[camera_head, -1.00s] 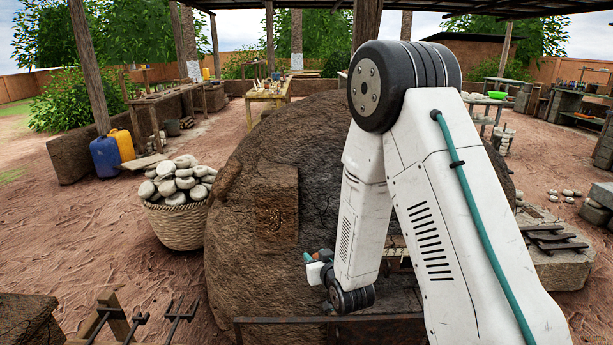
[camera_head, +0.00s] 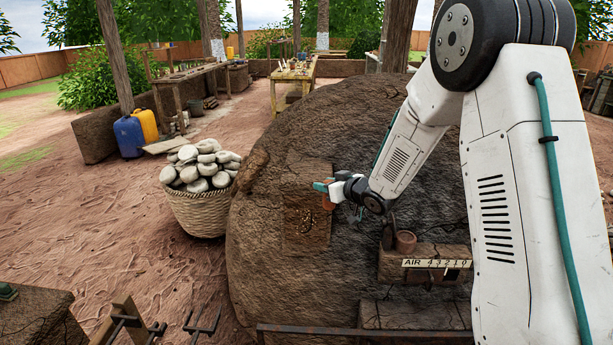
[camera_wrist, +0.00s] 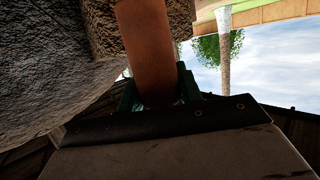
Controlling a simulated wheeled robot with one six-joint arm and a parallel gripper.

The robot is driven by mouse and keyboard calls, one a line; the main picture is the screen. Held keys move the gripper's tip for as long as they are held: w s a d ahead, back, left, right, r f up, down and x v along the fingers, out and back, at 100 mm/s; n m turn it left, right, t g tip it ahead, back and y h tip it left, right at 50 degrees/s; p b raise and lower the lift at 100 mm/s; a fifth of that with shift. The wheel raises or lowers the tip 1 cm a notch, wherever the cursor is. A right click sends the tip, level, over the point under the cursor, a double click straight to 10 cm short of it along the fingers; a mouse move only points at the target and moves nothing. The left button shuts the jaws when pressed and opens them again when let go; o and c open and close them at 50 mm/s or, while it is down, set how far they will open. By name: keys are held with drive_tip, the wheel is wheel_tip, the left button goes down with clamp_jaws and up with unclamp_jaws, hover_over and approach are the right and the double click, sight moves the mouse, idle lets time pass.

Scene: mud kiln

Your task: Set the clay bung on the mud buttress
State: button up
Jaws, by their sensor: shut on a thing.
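My gripper (camera_head: 328,187) is shut on the clay bung (camera_head: 328,201), an orange-brown piece partly hidden by the jaws. In the wrist view the bung (camera_wrist: 146,45) is a smooth terracotta cylinder between the green-tipped fingers (camera_wrist: 160,85). The mud buttress appears to be the brown upright block (camera_head: 306,178) on the front of the domed kiln, with a rough patch low on its face. In the head view the bung overlaps the buttress's right edge. A rough brown block (camera_wrist: 100,28) shows close behind the bung in the wrist view; I cannot tell whether they touch.
The rounded mud kiln (camera_head: 262,285) fills the middle. A basket of pale stones (camera_head: 198,212) stands left. A metal rail (camera_head: 340,328) crosses the front.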

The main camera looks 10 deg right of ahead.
drive_tip(key=w+d+r+n+g+y, duration=0.25)
drive_tip(key=w+d+r, duration=0.25)
drive_tip(key=d+r, duration=0.35)
drive_tip(key=shift+n+t+y, duration=0.25)
drive_tip(key=shift+t+y, duration=0.1)
drive_tip(key=shift+s+a+x, duration=0.4)
drive_tip(key=shift+a+x, duration=0.1)
drive_tip(key=shift+x, duration=2.15)
drive_tip(key=shift+s+a+x, duration=0.4)
drive_tip(key=shift+a+x, duration=0.15)
drive_tip(key=shift+x, duration=2.05)
drive_tip(key=shift+s+a+x, duration=0.35)
drive_tip(key=shift+a+x, duration=0.15)
drive_tip(key=shift+x, duration=2.15)
drive_tip(key=shift+r, duration=0.15)
drive_tip(key=o, duration=1.1)
